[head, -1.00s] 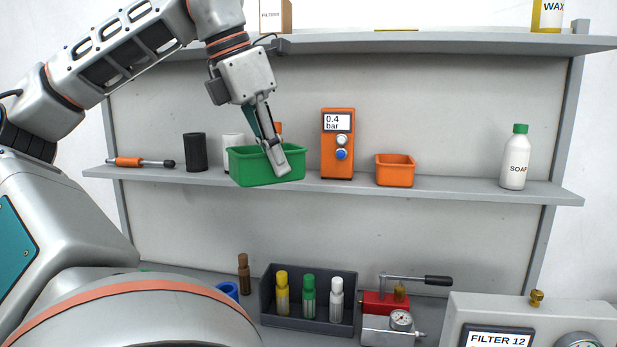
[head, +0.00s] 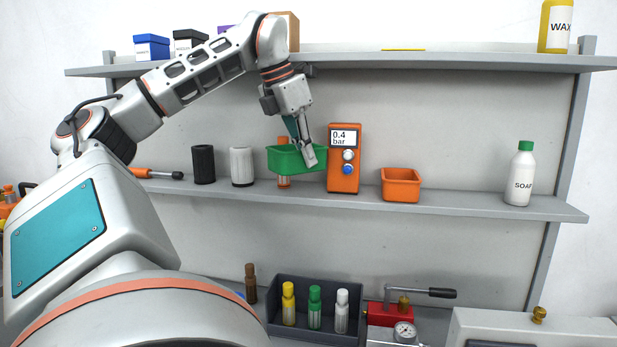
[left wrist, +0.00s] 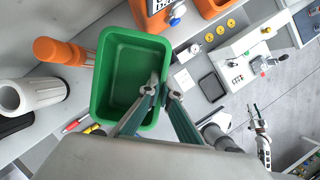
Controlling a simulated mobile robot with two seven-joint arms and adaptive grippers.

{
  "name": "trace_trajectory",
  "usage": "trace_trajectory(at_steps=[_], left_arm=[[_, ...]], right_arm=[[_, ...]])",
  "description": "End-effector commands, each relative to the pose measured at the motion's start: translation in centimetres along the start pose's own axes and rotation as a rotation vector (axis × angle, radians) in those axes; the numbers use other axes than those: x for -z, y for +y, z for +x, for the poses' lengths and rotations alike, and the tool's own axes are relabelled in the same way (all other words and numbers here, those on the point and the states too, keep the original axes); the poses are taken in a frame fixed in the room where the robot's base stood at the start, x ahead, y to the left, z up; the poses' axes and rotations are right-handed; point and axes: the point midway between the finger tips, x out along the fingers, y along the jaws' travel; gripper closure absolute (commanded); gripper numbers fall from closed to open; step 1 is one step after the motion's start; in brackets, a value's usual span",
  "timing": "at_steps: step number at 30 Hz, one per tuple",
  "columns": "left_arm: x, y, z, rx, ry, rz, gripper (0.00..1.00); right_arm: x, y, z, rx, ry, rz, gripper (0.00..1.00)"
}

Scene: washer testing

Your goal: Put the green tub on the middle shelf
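The green tub (head: 284,160) is an open rectangular bin, and it looks empty in the left wrist view (left wrist: 113,66). My left gripper (head: 309,158) is shut on the tub's near wall, with its fingers on either side of the rim in the left wrist view (left wrist: 160,94). In the head view the tub's base shows above the middle shelf (head: 460,204), just left of the orange pressure device (head: 343,180). I cannot tell how far it overhangs the shelf. What looks like my right gripper (left wrist: 254,108) is small in the left wrist view, its opening unclear.
An orange cylinder (head: 283,182) stands partly hidden behind the tub. White (head: 241,166) and black (head: 203,165) cylinders stand left of it. An orange bin (head: 401,186) and soap bottle (head: 520,178) stand right. Shelf room is free between bin and soap.

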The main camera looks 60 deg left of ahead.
Motion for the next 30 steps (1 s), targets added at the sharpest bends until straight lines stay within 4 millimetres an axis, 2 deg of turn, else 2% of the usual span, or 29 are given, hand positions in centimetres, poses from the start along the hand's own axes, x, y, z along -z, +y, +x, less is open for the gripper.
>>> trace_trajectory(at_steps=[6,12,20,26,30], left_arm=[[-1.7,1.8,0.6,0.001,0.001,-0.001,1.00],[-0.6,1.5,2.9,0.003,-0.002,0.001,1.00],[0.0,1.5,4.3,0.002,-0.002,0.001,1.00],[0.9,1.4,6.6,0.003,-0.002,0.002,1.00],[0.9,1.7,7.2,0.001,-0.002,0.002,1.00]], right_arm=[[1.1,0.2,-0.6,-0.001,0.003,-0.001,0.68],[0.2,0.1,0.0,-0.001,0.000,-0.001,0.68],[-0.7,-0.1,0.2,0.001,-0.008,-0.001,0.68],[-1.7,-0.2,0.8,0.002,-0.012,0.000,0.68],[-1.5,-0.2,0.7,0.002,-0.011,0.000,0.68]])
